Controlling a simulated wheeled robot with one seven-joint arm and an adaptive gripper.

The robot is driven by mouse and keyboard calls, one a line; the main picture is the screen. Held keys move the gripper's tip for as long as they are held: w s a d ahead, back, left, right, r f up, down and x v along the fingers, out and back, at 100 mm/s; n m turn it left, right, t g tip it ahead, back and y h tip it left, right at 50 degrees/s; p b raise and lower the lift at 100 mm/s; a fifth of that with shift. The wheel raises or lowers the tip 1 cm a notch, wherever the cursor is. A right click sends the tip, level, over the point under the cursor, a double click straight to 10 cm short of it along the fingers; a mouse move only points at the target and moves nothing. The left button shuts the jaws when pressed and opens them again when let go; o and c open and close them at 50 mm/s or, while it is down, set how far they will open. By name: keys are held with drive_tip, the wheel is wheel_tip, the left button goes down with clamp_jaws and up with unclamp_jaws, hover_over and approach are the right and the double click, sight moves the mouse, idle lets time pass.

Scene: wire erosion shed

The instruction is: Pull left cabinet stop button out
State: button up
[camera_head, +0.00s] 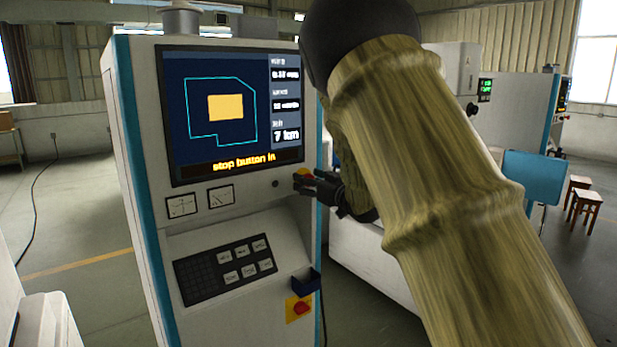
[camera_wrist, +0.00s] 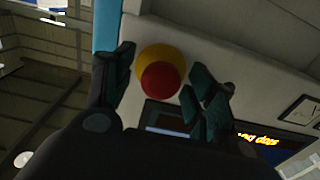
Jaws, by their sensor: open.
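The left cabinet (camera_head: 240,210) is a white panel with teal edges. Its screen (camera_head: 225,115) reads "stop button in". The stop button is a red mushroom head on a yellow round base, right of and below the screen; in the head view only a bit of it (camera_head: 304,173) shows behind my fingers. In the wrist view the red button (camera_wrist: 161,79) lies between my two fingertips, with its yellow base (camera_wrist: 150,57) behind it. My gripper (camera_head: 318,184) is open at the button, one finger on each side. Gaps show between the fingers and the red head in the wrist view.
Lower on the cabinet are a keypad (camera_head: 226,270), a small dark blue box (camera_head: 306,281) and a red rotary switch on a yellow plate (camera_head: 299,308). Two gauges (camera_head: 200,201) sit below the screen. A blue panel (camera_head: 534,177) and wooden stools (camera_head: 586,201) stand at right.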

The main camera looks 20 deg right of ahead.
drive_tip(key=shift+w+a, duration=0.1)
drive_tip(key=shift+w, duration=0.2)
clamp_jaws()
drive_tip(key=shift+s+f+b, duration=0.1)
drive_tip(key=shift+s+b, duration=0.3)
drive_tip(key=shift+s, duration=0.05)
drive_tip(key=shift+c, duration=1)
unclamp_jaws()
drive_tip(key=shift+d, duration=0.2)
drive_tip(key=shift+o, duration=1)
drive_tip(key=shift+s+d, duration=0.1)
drive_tip(key=shift+s, duration=0.1)
